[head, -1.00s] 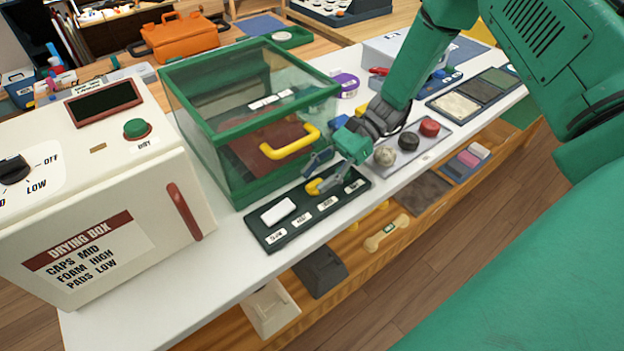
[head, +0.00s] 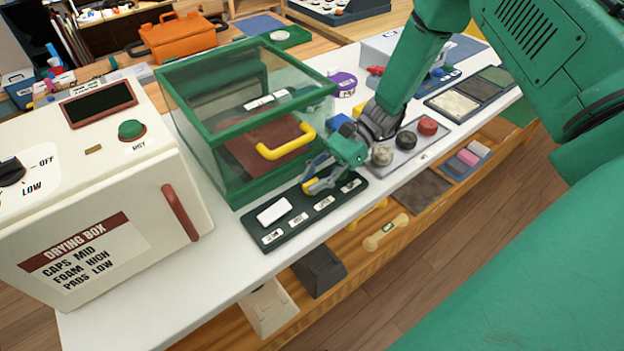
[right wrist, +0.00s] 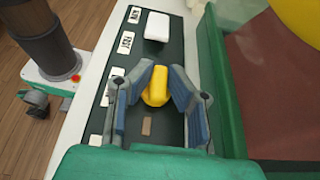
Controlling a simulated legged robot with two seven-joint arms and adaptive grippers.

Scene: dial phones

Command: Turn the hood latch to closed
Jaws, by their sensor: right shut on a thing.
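The hood is a clear box with a green frame (head: 222,131) and a yellow bar handle (head: 286,143) on its front. My right gripper (head: 312,183) is low over a dark labelled strip in front of the hood. In the right wrist view its blue-grey fingers (right wrist: 156,92) are shut on a yellow piece (right wrist: 155,82) at the strip. I cannot tell whether this piece is the hood latch, or how it joins the strip; its lower part is hidden. My left gripper is out of view.
The dark strip (head: 300,226) carries a white block (head: 274,211) and several labels. The drying box (head: 120,240) stands to the left. Three round lumps, one of them red (head: 427,126), sit on a pad to the right. The white counter edge is in front.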

